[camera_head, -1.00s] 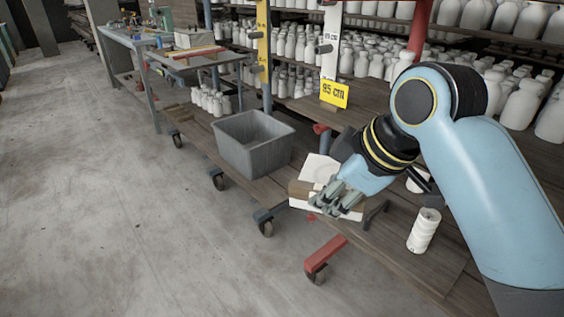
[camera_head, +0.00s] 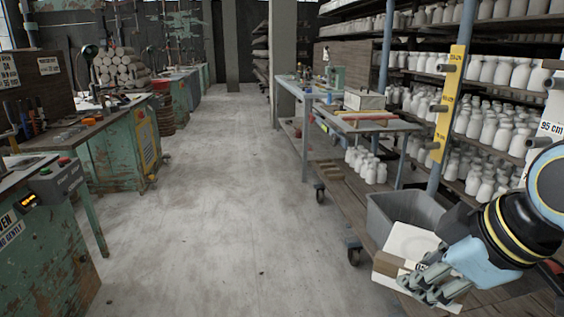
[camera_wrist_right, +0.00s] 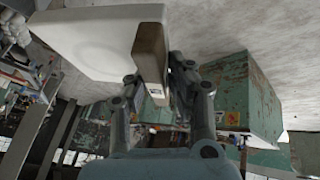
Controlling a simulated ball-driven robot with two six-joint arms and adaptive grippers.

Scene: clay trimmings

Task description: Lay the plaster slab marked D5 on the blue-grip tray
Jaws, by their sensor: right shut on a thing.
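My right gripper (camera_head: 432,283) is at the lower right of the head view, shut on a white slab (camera_head: 412,241) with a shallow round recess. A brown wood-like block (camera_head: 388,264) runs along the slab's edge, beside the fingers. In the right wrist view the slab (camera_wrist_right: 92,40) is at the upper left, and the brown block (camera_wrist_right: 151,58) lies between the fingers. A small label on the block's end is too small to read. The slab is held up, in front of a grey bin. I cannot make out a blue-grip tray. My left gripper is out of view.
The grey bin (camera_head: 385,222) stands on a low wheeled shelf, partly behind the slab. A cart (camera_head: 372,124) with a red bar stands farther back. Green machines (camera_head: 118,155) line the left. The concrete floor (camera_head: 225,210) between is clear. White bottles fill the right shelves.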

